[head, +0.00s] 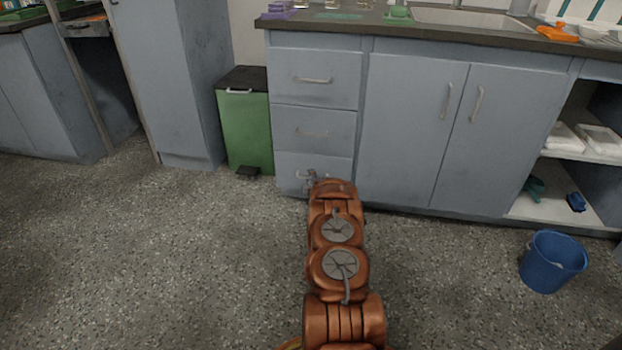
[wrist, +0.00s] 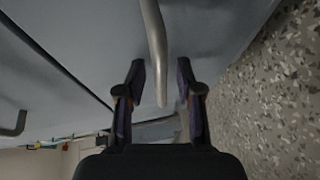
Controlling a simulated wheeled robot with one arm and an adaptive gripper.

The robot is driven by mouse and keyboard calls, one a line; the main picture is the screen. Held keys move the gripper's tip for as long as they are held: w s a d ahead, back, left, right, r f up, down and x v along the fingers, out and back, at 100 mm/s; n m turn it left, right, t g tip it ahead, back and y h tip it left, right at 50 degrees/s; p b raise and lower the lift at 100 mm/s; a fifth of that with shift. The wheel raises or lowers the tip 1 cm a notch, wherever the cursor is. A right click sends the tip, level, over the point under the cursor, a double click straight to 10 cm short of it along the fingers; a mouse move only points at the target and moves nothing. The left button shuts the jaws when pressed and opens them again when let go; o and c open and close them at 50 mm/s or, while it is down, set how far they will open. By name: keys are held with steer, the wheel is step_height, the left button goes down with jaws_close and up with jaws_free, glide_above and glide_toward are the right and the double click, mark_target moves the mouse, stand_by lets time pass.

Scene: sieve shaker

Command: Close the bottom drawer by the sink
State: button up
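The bottom drawer (head: 287,168) is the lowest of a stack of three blue-grey drawers at the left end of the sink counter. From the head view I cannot tell whether it is fully in or a little out. In the wrist view its front (wrist: 215,35) fills the upper part, and its metal bar handle (wrist: 152,35) runs down between my fingers. My gripper (wrist: 160,80) is open, with one finger on each side of the handle. I cannot tell whether they touch it. In the head view my gripper (head: 311,181) is small at the drawer front, partly hidden by my arm.
The middle drawer (head: 290,130) and top drawer (head: 290,75) look shut. A green pedal bin (head: 246,130) stands just left of the drawers. Double cupboard doors (head: 410,120) are to the right. A blue bucket (head: 553,262) stands at right. The speckled floor (head: 180,260) is clear at left.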

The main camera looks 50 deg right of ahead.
steer(key=shift+s+a, duration=0.1)
steer(key=shift+s, duration=0.05)
steer(key=v, duration=1.1)
steer(key=shift+s+a, duration=0.2)
steer(key=shift+r, duration=0.15)
stand_by(0.5)
